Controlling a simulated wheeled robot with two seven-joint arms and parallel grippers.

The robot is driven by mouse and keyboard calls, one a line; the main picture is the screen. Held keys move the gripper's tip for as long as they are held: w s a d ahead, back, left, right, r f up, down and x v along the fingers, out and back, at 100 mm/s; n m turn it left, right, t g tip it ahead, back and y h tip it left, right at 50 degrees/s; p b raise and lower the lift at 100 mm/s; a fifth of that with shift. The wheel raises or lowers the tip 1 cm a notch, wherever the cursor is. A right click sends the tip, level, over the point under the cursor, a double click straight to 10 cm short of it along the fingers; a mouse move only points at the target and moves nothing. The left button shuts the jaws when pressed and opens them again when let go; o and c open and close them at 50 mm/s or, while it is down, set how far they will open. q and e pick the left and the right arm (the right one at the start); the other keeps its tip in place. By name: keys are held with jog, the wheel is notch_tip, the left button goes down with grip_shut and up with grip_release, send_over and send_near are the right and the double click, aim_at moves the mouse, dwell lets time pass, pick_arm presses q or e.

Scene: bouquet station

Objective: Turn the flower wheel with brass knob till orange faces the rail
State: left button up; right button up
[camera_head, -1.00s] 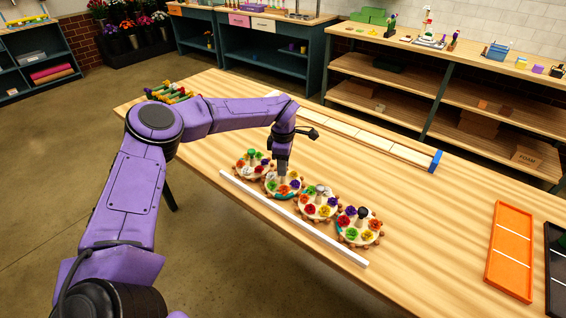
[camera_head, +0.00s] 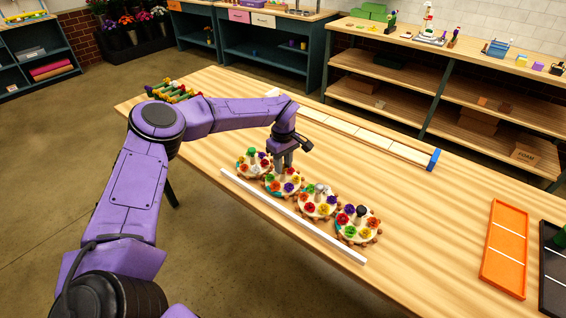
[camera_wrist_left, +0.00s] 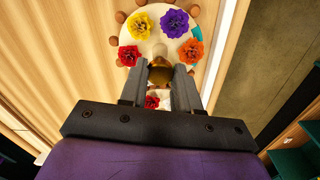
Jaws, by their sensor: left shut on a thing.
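The flower wheel with the brass knob (camera_head: 283,191) is the second from the left in a row of wheels. My left gripper (camera_head: 283,163) stands over its middle, shut on the brass knob (camera_wrist_left: 159,75), which shows between the fingers in the wrist view. The orange flower (camera_wrist_left: 192,51) is on the wheel side toward the white rail (camera_head: 300,222). The purple flower (camera_wrist_left: 174,22), yellow flower (camera_wrist_left: 142,26) and a red flower (camera_wrist_left: 129,56) follow around the rim. Another red flower (camera_wrist_left: 152,102) is partly hidden by the fingers. My right gripper is out of view.
A green-knobbed wheel (camera_head: 243,169) sits close on the left. A grey-knobbed wheel (camera_head: 319,216) and a black-knobbed wheel (camera_head: 357,240) stand close on the right. An orange tray (camera_head: 505,250) lies far right. The table between is clear.

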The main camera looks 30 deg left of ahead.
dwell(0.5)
pick_arm(q)
jog(key=o, duration=1.1)
jog(key=shift+c, duration=0.2)
jog(key=shift+r, duration=0.35)
notch_tip(320, 180, up, 10)
jog(key=b, duration=0.2)
jog(key=shift+b, duration=0.3)
jog(key=shift+a+f, duration=0.1)
jog(key=shift+f, duration=0.05)
